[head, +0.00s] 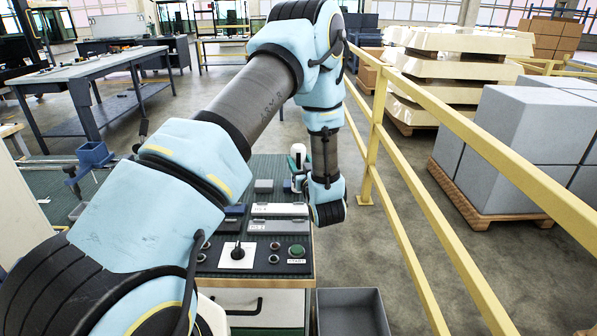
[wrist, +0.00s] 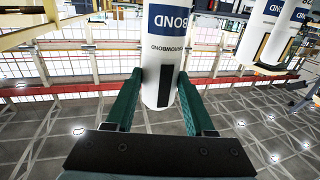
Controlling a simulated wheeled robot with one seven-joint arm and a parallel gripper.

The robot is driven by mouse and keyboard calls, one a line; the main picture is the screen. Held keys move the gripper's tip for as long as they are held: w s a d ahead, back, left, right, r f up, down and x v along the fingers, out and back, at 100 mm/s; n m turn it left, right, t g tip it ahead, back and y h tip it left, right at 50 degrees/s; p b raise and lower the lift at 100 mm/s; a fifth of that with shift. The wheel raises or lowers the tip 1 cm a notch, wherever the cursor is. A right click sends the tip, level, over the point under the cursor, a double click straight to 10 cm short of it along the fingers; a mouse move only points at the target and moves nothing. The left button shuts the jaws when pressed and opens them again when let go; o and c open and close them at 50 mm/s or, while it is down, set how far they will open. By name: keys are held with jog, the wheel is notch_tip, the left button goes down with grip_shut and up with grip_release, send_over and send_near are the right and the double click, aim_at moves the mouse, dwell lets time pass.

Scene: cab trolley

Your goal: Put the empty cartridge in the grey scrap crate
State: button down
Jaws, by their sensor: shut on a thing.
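In the wrist view, my gripper (wrist: 160,82) has its two green fingers closed on a white cartridge (wrist: 165,45) with blue and dark lettering and a black patch. The cartridge's top end runs out of the frame. In the head view, my forearm and wrist hang over the right side of the trolley and hide most of the gripper. A white-topped object (head: 298,154) shows just left of my wrist; I cannot tell whether it is the held cartridge. The grey scrap crate (head: 350,312) is low at the bottom, right of the trolley, and looks empty.
The trolley top (head: 265,172) carries pale labelled blocks (head: 278,227) and a control panel (head: 265,258). A yellow railing (head: 445,112) runs along the right, with pallets beyond it.

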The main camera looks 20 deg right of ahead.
jog(key=shift+f+p, duration=0.4)
jog(key=shift+f, duration=1.35)
jog(key=shift+c, duration=1.3)
grip_release()
jog(key=shift+f, duration=0.1)
jog(key=s+b, duration=0.5)
jog(key=s, duration=0.6)
jog(key=shift+s, duration=0.4)
